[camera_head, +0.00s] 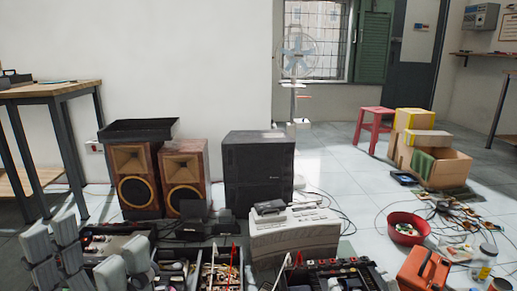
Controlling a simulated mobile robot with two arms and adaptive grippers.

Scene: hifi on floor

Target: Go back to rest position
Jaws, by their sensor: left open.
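My left gripper (88,259) is at the bottom left corner of the head view. Its pale grey fingers point up and stand well apart, with nothing seen between them. It is in front of the open boxes of gear on the floor, and it hides part of their left side. My right gripper is not in the view.
Two wooden speakers (136,181), a black cabinet (258,168) and a beige machine (293,234) stand ahead. A wooden table (50,90) is at left. A red bowl (407,230), orange toolbox (424,272), cables and cardboard boxes (447,165) are at right. Tiled floor beyond is partly free.

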